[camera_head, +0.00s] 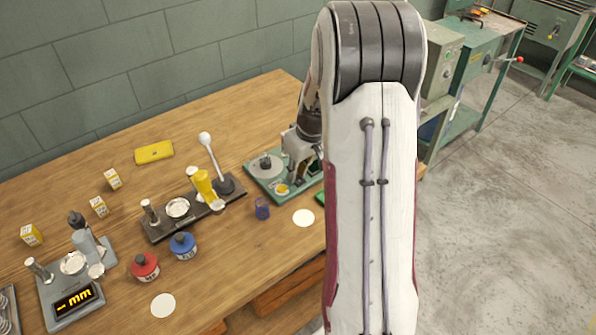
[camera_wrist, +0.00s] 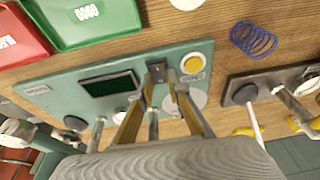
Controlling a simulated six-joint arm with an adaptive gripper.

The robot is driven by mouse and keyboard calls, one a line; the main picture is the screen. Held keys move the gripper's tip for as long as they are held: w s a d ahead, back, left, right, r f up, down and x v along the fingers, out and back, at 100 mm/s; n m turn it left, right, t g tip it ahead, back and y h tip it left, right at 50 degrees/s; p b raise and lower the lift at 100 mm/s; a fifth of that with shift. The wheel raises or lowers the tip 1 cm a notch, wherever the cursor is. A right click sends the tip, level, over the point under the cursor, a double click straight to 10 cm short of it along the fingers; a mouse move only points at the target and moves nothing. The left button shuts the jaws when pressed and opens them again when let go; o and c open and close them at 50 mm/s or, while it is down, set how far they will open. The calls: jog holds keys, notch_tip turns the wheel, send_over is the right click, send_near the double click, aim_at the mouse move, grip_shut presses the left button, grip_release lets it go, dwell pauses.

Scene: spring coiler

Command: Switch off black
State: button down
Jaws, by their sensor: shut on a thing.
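The green machine (camera_head: 258,186) stands on the wooden bench, partly hidden by my arm. In the wrist view its panel (camera_wrist: 60,92) carries a dark display (camera_wrist: 110,86), a yellow button (camera_wrist: 193,64) and a small black switch (camera_wrist: 157,70). My gripper (camera_wrist: 160,84) is over this panel with its fingers close together at the black switch, shut on it. The fingers partly cover the switch, so its position cannot be told. In the head view my gripper (camera_head: 300,165) reaches down onto the machine from above.
A blue spring (camera_wrist: 253,40) lies on the bench beside the machine. A green tray (camera_wrist: 100,26) and a red tray (camera_wrist: 22,48) are near the panel.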

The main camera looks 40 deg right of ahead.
aim_at(298, 180)
jog(key=shift+w+a+g, duration=0.15)
jog(key=shift+w+g, duration=0.15)
jog(key=shift+g, duration=0.4)
jog(key=c, duration=2.2)
grip_release()
jog(key=shift+r, duration=0.15)
jog(key=shift+s+r, duration=0.2)
jog(key=shift+r, duration=1)
jog(key=shift+s+r, duration=0.15)
jog(key=shift+r, duration=1.05)
jog(key=shift+s+r, duration=0.2)
jog(key=shift+r, duration=1)
jog(key=shift+m, duration=0.3)
